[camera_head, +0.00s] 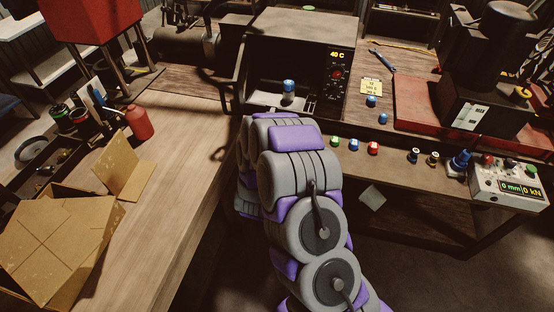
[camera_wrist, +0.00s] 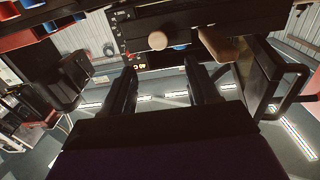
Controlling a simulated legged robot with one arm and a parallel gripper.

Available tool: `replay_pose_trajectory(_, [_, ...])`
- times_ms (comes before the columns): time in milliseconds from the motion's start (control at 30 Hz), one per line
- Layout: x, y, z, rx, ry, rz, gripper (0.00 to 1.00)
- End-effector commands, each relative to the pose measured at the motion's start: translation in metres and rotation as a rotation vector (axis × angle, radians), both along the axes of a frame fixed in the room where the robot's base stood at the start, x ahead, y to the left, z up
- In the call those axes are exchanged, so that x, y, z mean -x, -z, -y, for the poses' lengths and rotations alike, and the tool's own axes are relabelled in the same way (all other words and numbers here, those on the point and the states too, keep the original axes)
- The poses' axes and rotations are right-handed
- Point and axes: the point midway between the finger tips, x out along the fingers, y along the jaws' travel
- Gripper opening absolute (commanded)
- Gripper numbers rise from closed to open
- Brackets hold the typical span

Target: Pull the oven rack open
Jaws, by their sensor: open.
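The oven (camera_head: 303,27) is a dark box at the back of the bench with a 40 C display; its front is open and its door (camera_head: 242,78) is swung out to the left. A pale rack or tray surface (camera_head: 262,99) shows low in the opening, with a blue-capped fitting (camera_head: 288,90) on it. My arm hides the rack's front edge and my gripper in the head view. In the wrist view, which looks upside down, my gripper (camera_wrist: 161,78) is open and empty, its fingers pointing at the oven front. I cannot tell whether they touch the rack.
The open door's handle frame (camera_wrist: 285,92) stands close beside my gripper in the wrist view. Several coloured fittings (camera_head: 372,148) line the bench edge right of my arm. A cardboard box (camera_head: 60,245) and red bottle (camera_head: 139,122) are at left; a black machine (camera_head: 487,75) is at right.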

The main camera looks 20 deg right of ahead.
Motion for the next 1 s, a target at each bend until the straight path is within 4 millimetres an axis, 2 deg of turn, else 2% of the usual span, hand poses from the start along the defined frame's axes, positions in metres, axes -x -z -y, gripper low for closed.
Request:
replay_pose_trajectory(200, [0.037, -0.002, -0.028, 0.001, -0.005, -0.009, 0.60])
replay_pose_trajectory(400, [0.050, -0.001, -0.037, -0.001, -0.003, -0.004, 0.60])
replay_pose_trajectory(600, [0.056, 0.001, -0.040, 0.000, -0.002, -0.001, 0.60])
replay_pose_trajectory(1000, [0.056, 0.001, -0.039, -0.001, 0.000, -0.001, 0.60])
